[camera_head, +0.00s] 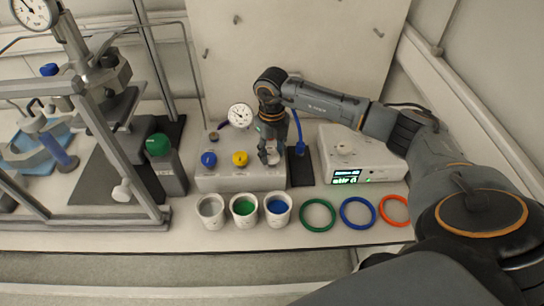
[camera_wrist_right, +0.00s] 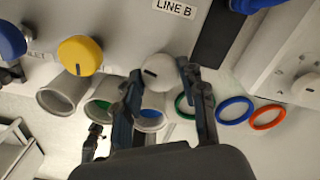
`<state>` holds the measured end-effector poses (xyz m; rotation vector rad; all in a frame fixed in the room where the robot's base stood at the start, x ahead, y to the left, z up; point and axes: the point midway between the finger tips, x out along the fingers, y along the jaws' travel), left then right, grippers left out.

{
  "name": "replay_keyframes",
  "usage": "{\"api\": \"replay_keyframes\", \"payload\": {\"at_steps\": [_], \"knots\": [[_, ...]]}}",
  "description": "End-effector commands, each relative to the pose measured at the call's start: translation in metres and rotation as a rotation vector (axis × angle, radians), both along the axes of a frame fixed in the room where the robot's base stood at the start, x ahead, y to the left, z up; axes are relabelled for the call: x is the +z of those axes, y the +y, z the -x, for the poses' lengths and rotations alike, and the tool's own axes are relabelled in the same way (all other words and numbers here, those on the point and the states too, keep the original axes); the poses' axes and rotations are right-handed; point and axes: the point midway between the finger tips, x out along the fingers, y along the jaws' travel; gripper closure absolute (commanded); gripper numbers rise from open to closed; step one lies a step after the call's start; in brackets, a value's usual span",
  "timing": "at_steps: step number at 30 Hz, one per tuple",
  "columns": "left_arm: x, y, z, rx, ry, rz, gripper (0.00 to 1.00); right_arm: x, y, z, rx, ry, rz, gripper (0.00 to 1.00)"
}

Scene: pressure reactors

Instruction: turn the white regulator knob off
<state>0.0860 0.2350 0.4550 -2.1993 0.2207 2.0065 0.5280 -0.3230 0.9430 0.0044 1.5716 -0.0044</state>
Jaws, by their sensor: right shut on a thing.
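The white regulator knob (camera_wrist_right: 160,72) is on the front of a grey-white panel box (camera_head: 240,181), to the right of a yellow knob (camera_head: 240,158) and a blue knob (camera_head: 209,159). My right gripper (camera_head: 268,154) reaches down over the box from above and behind. In the right wrist view its two fingers (camera_wrist_right: 162,76) are on either side of the white knob, shut on it. In the head view the fingers partly hide the white knob (camera_head: 273,159). My left gripper is not in view.
A pressure gauge (camera_head: 240,116) stands behind the box. Three cups (camera_head: 277,211) are in front of it, with green (camera_head: 318,214), blue and orange rings to their right. A stirrer with a lit display (camera_head: 360,158) is at right, a metal frame (camera_head: 125,222) at left.

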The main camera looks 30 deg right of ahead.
Motion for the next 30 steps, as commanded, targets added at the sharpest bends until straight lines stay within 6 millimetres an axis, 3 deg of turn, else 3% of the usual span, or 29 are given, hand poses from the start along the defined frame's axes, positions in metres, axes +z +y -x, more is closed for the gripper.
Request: {"api": "replay_keyframes", "payload": {"at_steps": [6,30], "knots": [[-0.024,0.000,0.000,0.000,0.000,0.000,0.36,-0.004,-0.001,-0.001,0.207,-0.004,0.001,0.91],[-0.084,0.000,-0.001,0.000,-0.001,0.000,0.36,-0.002,0.000,-0.001,0.967,-0.005,0.001,0.91]]}}
